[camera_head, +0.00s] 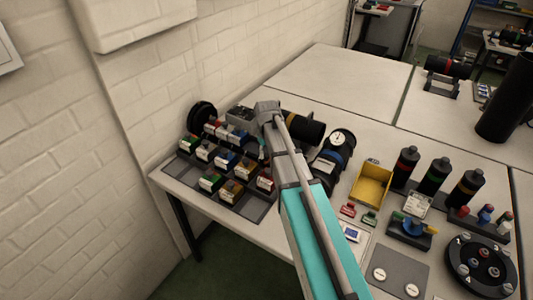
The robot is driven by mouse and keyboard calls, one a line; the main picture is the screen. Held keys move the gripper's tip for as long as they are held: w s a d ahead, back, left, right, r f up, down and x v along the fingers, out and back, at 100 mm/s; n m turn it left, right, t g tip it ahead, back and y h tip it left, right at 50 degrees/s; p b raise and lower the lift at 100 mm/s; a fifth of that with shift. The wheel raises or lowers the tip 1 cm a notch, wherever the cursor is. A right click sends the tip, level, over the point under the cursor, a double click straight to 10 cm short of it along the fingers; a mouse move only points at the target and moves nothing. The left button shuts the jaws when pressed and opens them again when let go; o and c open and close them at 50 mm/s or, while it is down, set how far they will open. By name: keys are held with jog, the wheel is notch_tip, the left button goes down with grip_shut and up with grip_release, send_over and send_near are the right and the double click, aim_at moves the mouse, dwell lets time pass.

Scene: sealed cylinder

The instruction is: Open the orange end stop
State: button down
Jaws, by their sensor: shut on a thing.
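A black cylinder (307,130) lies on the left part of the bench, behind my arm. A thin orange-brown edge, which looks like the orange end stop (282,114), shows at its left end beside my wrist. My gripper (254,133) is at this end of the cylinder, shut on the end stop. My wrist and arm cover most of the grip, so the fingertips and the stop's exact position are hard to see.
A dark tray (262,206) of several coloured blocks lies left of my arm. A gauge (339,141) and a yellow bin (371,185) stand to the right, with upright black bottles (435,176) beyond. The back bench top (340,78) is clear. A white brick wall is at left.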

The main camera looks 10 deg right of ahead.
jog(key=shift+r, duration=0.1)
jog(key=shift+w+d+r+p, duration=0.1)
jog(key=shift+w+r+p, duration=0.05)
jog(key=shift+r+p, duration=0.35)
jog(key=shift+w+d+r+p, duration=0.1)
jog(key=shift+r+p, duration=0.35)
jog(key=shift+p, duration=0.05)
jog(key=w+d+r+p, duration=0.4)
jog(key=r+p, duration=0.2)
jog(key=r, duration=0.1)
jog(key=shift+d+p, duration=0.2)
jog(key=shift+p, duration=0.2)
jog(key=c, duration=1.1)
grip_release()
jog(key=w+d, duration=0.1)
jog(key=w+d+r+p, duration=0.1)
jog(key=w+d, duration=0.2)
jog(key=shift+w+r, duration=0.1)
jog(key=shift+r, duration=0.15)
jog(key=shift+w+d+f, duration=0.25)
jog(key=shift+w+d, duration=0.55)
jog(key=shift+w, duration=0.05)
grip_shut()
jog(key=shift+c, duration=0.7)
grip_release()
jog(key=shift+s, duration=0.2)
jog(key=shift+o, duration=1)
jog(key=shift+a+r, duration=0.1)
jog(key=o, duration=0.6)
jog(key=shift+a, duration=0.15)
